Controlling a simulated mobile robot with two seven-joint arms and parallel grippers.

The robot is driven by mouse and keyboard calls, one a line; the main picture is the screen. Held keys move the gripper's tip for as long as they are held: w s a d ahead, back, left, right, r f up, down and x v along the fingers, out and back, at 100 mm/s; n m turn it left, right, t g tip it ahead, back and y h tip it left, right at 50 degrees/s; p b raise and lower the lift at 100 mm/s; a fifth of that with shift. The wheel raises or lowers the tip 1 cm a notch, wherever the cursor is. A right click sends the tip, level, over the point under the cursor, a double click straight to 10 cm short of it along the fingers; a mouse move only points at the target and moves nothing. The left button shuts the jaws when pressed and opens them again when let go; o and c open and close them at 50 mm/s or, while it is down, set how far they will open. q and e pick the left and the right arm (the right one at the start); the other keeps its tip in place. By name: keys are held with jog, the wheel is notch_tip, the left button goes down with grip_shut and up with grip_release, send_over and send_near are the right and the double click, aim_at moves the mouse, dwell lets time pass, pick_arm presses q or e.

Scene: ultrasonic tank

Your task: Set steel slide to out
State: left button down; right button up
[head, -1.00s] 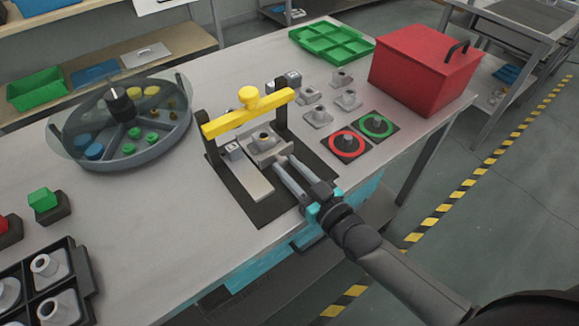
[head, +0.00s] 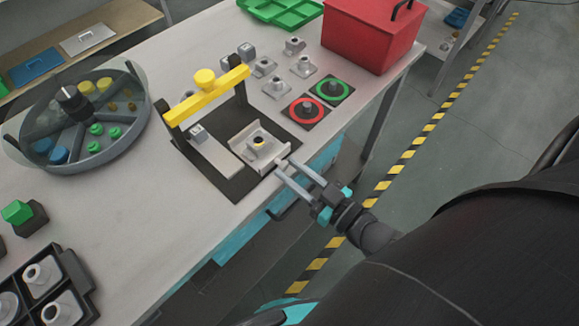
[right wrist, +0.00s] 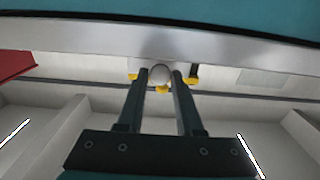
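The steel slide (head: 238,147) is a grey tray on the dark base plate (head: 241,187), holding a small part with a yellow top (head: 258,142). It sits clear of the yellow bar (head: 212,95), on the side toward the table's front edge. My right gripper (head: 286,170) reaches in from the front edge, its two fingers at the slide's front end. In the right wrist view the fingers (right wrist: 161,78) lie on both sides of a round knob (right wrist: 162,74), closed on it. My left gripper is not in view.
A red box (head: 368,38) and green tray (head: 282,10) stand at the back. Red and green ring pads (head: 306,111) and several grey parts lie right of the fixture. A round divided tray (head: 85,118) is at left.

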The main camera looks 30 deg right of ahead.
jog(key=shift+o, duration=1.4)
jog(key=shift+s, duration=0.25)
jog(key=shift+o, duration=0.7)
jog(key=shift+w, duration=0.1)
jog(key=v, duration=1.5)
